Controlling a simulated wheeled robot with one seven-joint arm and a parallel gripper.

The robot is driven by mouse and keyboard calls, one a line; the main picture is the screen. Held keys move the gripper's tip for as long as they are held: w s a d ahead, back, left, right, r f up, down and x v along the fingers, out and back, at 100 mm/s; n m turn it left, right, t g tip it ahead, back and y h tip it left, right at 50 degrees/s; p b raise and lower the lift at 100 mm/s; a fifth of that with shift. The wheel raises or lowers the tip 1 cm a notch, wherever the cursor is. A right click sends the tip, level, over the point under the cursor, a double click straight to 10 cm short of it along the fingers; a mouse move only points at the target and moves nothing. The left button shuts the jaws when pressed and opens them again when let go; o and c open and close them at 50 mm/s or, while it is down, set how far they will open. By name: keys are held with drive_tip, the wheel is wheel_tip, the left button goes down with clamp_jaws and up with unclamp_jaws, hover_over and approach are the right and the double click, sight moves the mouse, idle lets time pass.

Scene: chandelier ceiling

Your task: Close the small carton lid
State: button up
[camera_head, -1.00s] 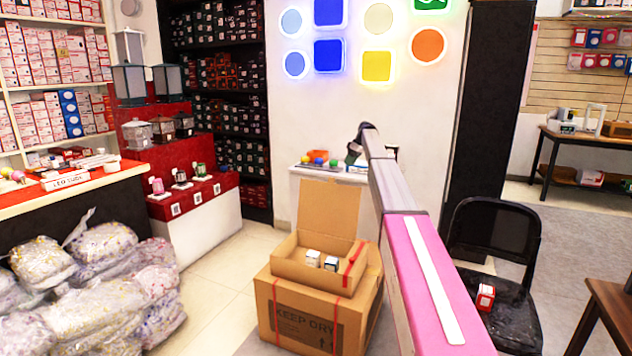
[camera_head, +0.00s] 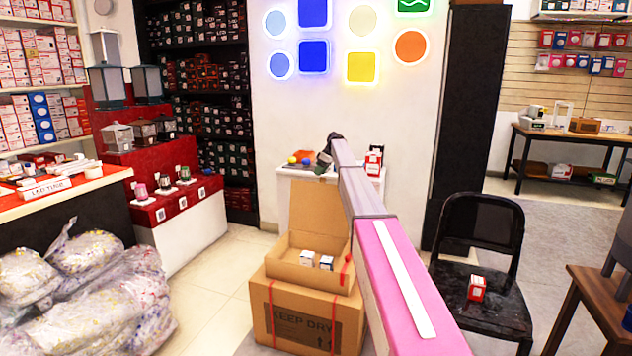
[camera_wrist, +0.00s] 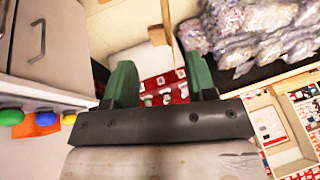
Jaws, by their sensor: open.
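The small open carton (camera_head: 303,276) sits on top of a larger cardboard box. Its lid (camera_head: 317,212) stands upright at its back edge, partly behind my arm. Two small white boxes (camera_head: 315,260) lie inside it, and red tape marks its right side.
A black chair (camera_head: 480,260) with a red box (camera_head: 477,288) stands at right. Plastic bags (camera_head: 90,285) fill the left; floor between them and the box is clear.

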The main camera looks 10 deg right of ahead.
drive_tip(key=x, duration=0.5)
